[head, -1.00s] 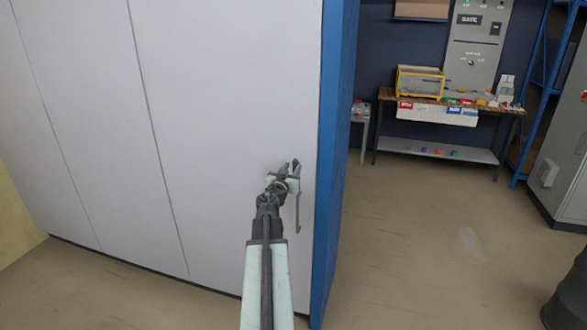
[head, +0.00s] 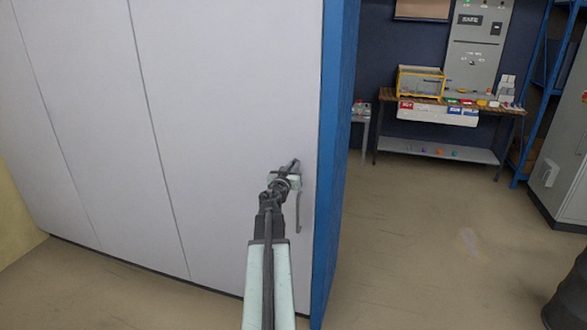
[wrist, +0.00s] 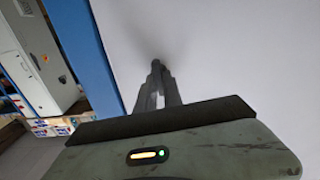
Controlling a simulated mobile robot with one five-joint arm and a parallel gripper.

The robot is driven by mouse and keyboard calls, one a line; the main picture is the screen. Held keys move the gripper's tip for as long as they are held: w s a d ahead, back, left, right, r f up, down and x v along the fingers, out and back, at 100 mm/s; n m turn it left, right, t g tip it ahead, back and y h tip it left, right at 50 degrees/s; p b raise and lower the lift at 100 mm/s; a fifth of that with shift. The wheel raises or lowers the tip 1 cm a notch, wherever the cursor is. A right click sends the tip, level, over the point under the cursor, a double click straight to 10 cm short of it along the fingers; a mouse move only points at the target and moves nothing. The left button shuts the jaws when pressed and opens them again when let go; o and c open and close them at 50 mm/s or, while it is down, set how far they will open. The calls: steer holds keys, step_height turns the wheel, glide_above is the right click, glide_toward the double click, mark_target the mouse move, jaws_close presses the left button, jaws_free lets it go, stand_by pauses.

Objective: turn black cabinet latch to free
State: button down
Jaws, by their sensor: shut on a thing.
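The tall pale cabinet (head: 225,90) with a blue side (head: 335,150) fills the left half of the head view. My gripper (head: 293,166) is at its door near the right edge, its fingers together. In the wrist view my gripper (wrist: 157,85) has its fingers closed around a small dark piece, the black latch (wrist: 156,66), against the pale door. The latch is mostly hidden by the fingers, and its turn angle cannot be told.
A thin grey vertical bar (head: 297,212) shows on the door just below my gripper. Open floor (head: 420,240) lies right of the cabinet. A workbench (head: 440,100) stands at the back, a grey cabinet (head: 560,170) at the right and a dark drum (head: 567,305) at lower right.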

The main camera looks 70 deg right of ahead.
steer(key=shift+w+f+n, duration=0.15)
steer(key=shift+n, duration=4.05)
steer(key=shift+w+f+n, duration=0.1)
steer(key=shift+n, duration=4.1)
steer(key=c, duration=1.5)
jaws_free()
